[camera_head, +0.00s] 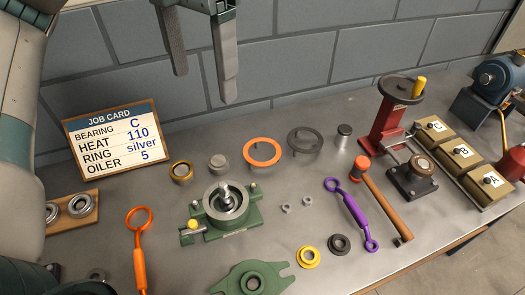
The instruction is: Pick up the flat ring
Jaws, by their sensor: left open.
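Two thin flat rings lie on the grey bench: an orange one (247,145) and a dark grey one (291,136) just right of it. I cannot tell which is the flat ring named. Both lie clear, with bare bench around them. My left gripper (203,87) hangs at the top of the view, fingers pointing down, open and empty. It is above and to the left of both rings in the picture, apart from them. My right gripper is not in view.
A job card (112,138) leans at the back left, reading ring silver. A green casing half (238,220) stands front of the orange ring. A brick wall is behind.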

